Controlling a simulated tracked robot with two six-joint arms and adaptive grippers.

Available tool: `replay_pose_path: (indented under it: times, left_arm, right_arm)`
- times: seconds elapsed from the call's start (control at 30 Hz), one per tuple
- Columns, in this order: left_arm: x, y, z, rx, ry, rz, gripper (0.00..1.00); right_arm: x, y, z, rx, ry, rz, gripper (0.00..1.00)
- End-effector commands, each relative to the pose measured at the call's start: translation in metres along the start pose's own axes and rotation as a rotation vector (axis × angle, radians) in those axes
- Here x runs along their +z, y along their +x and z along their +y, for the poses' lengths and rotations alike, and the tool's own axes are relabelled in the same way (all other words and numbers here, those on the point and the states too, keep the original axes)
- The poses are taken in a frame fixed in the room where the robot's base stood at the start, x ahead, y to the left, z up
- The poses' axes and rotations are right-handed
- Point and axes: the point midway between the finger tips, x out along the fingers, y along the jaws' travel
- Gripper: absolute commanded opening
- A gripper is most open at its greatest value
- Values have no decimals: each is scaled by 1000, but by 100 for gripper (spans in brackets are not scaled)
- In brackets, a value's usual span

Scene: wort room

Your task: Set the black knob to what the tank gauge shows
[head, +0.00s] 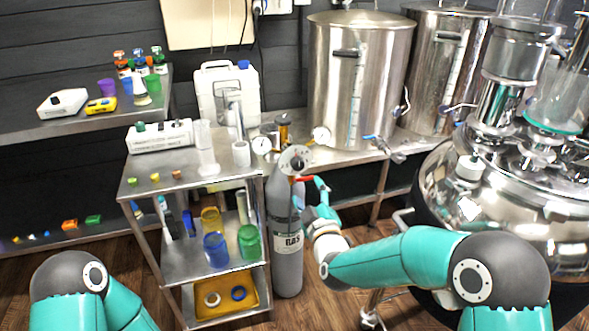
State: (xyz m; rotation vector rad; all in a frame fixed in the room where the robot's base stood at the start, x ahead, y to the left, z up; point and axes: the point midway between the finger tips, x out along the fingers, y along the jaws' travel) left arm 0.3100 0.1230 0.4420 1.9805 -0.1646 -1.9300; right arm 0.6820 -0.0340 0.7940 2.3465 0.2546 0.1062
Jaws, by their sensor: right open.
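A round pale dial plate with a dark centre, which looks like the black knob (296,161), sits at the top of the grey gas cylinder (288,250). A small round white gauge (321,135) is at the foot of the large steel tank (340,85). A second round gauge (262,145) is left of it. Their readings are too small to make out. My right gripper (311,190) is open, just below and right of the dial, beside the cylinder's top. I cannot tell whether it touches anything. My left gripper is out of view; only that arm's upper part shows.
A steel cart (185,187) with cups and bottles stands left of the cylinder. A white canister (228,95) is behind it. A big shiny vessel (500,200) fills the right side. Some wooden floor (330,300) is clear in front.

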Motion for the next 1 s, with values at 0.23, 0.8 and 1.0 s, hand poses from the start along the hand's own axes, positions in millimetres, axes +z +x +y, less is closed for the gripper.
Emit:
replay_pose_path:
  times: [0.23,0.8,1.0]
  left_arm:
    - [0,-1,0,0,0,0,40]
    - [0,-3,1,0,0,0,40]
    - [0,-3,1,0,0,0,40]
  right_arm:
    - [0,46,-1,1,1,1,64]
    - [-1,111,-2,-3,2,1,64]
    - [-1,113,-2,-4,2,1,64]
